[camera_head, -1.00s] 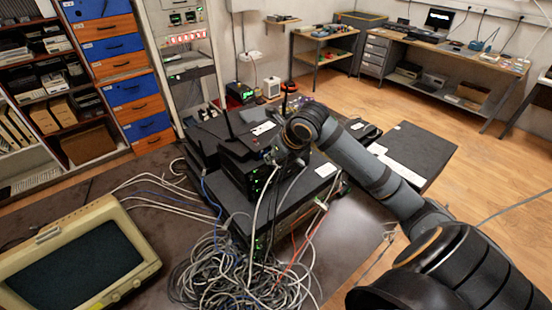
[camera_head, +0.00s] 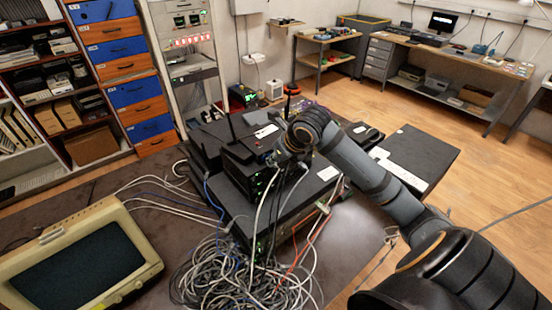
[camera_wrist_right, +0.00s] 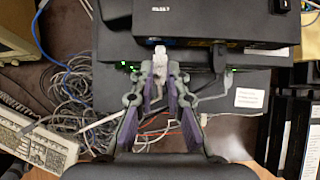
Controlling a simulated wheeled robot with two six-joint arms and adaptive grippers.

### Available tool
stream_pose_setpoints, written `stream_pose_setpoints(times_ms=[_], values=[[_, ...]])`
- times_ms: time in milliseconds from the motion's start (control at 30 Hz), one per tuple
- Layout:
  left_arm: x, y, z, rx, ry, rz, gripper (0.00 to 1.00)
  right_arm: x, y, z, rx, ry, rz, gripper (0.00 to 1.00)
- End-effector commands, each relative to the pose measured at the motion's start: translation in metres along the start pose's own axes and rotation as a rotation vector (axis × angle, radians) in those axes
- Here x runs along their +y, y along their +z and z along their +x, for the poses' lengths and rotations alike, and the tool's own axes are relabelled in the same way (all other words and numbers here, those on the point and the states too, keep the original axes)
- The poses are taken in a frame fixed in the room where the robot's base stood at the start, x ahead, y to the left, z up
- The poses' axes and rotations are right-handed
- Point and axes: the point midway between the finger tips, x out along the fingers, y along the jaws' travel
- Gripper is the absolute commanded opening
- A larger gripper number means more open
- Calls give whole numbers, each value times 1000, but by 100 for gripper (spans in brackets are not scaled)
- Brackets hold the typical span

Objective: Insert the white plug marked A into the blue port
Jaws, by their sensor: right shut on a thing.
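My right gripper (camera_wrist_right: 160,72) is at the front of the stacked black network boxes. Its fingers are closed around the white plug (camera_wrist_right: 160,53), which sticks out past the fingertips toward the upper box, with a pale cable behind it. In the head view my right gripper (camera_head: 277,160) is small and partly hidden by its own wrist. The letter A is not readable. My left gripper is not in view.
A tangle of grey cables (camera_head: 235,275) lies in front of the boxes, with red and blue cables among it. An old beige monitor (camera_head: 150,262) stands at the left. A black cable plug (camera_wrist_right: 219,60) sits right of the white plug. Wooden floor lies beyond the table.

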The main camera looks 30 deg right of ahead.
Motion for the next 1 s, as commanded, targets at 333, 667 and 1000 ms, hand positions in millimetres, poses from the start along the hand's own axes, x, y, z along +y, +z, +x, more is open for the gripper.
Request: stream_pose_setpoints(times_ms=[333, 667, 1000], values=[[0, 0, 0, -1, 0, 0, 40, 0, 0, 0, 0, 0, 0, 0], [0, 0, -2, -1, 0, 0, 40, 0, 4, 2, -2, 1, 2, 0], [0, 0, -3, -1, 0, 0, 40, 0, 7, 5, 0, 1, 1, 0]])
